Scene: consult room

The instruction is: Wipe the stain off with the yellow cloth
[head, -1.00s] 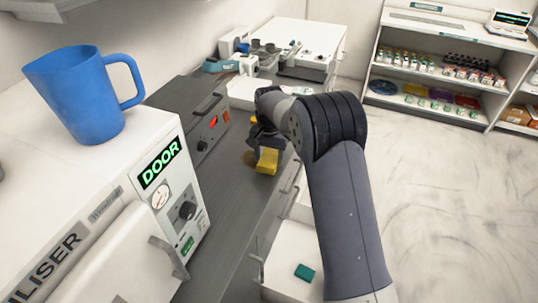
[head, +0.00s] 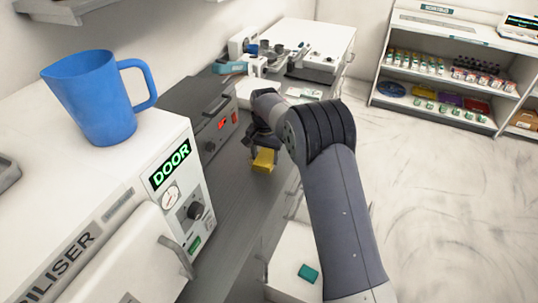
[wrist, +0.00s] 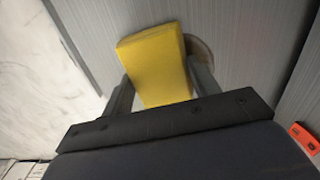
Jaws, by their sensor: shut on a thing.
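The yellow cloth (head: 263,160) is a folded block in the jaws of my gripper (head: 262,148), low over the grey counter. In the wrist view the cloth (wrist: 156,62) sits between the two fingers of my gripper (wrist: 160,85). The stain (wrist: 204,52) is a brownish round patch on the counter. In the wrist view it shows only as a part beside the cloth's right edge; the cloth and a finger hide the rest. I cannot make the stain out clearly in the head view. Whether the cloth touches the counter is unclear.
A white steriliser (head: 125,165) with a blue jug (head: 92,98) on top stands at the left. A dark box with a red display (head: 205,112) stands against the wall. The grey counter (head: 232,205) is bare nearby. A green block (head: 308,273) lies lower down.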

